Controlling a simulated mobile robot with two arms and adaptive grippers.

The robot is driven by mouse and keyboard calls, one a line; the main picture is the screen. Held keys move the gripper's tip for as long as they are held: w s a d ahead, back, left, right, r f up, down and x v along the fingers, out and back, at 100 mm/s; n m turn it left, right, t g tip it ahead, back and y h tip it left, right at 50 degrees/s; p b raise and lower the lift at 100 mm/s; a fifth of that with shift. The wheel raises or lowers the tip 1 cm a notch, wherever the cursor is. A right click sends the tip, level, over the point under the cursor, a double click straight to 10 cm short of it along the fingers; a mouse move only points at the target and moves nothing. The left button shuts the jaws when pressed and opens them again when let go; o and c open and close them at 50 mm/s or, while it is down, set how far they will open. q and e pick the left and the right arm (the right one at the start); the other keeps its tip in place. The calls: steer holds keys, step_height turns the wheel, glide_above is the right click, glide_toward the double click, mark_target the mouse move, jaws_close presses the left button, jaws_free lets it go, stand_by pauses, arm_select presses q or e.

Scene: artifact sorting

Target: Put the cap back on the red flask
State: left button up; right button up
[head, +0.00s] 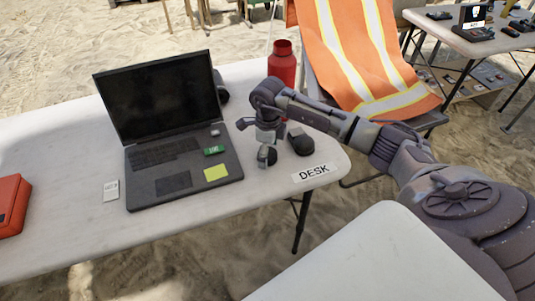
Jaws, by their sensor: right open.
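The red flask (283,64) stands upright at the far edge of the white desk, partly behind my right arm. Its narrower red neck shows at the top, and I see no cap on it. My right gripper (262,146) points down over the desk, in front of the flask and right of the laptop. It is open, and nothing is clearly held in it. A dark rounded object (301,142) lies just right of the gripper; I cannot tell whether it is the cap or a mouse. My left gripper is not in view.
An open laptop (165,127) with small items on it fills the desk's middle. A DESK label (314,172) lies at the right edge. A red case (10,204) is at far left. A chair with an orange vest (350,50) stands behind the flask.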

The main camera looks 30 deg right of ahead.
steer(key=c, duration=0.8)
steer(key=shift+r, duration=0.1)
steer(key=shift+r, duration=0.55)
step_height(320, 180, up, 3)
steer(key=shift+w+f+b, duration=0.1)
steer(key=shift+f+b, duration=0.1)
steer(key=shift+b, duration=0.1)
steer(key=s+d+r, duration=0.2)
steer(key=s, duration=0.1)
steer(key=s+d+r+b, duration=0.1)
steer(key=s+d+r, duration=0.1)
steer(key=s, duration=0.1)
steer(key=s+d+r, duration=0.2)
steer(key=s+r, duration=0.1)
steer(key=s, duration=0.1)
steer(key=shift+d+r, duration=0.1)
steer(key=shift+d, duration=0.05)
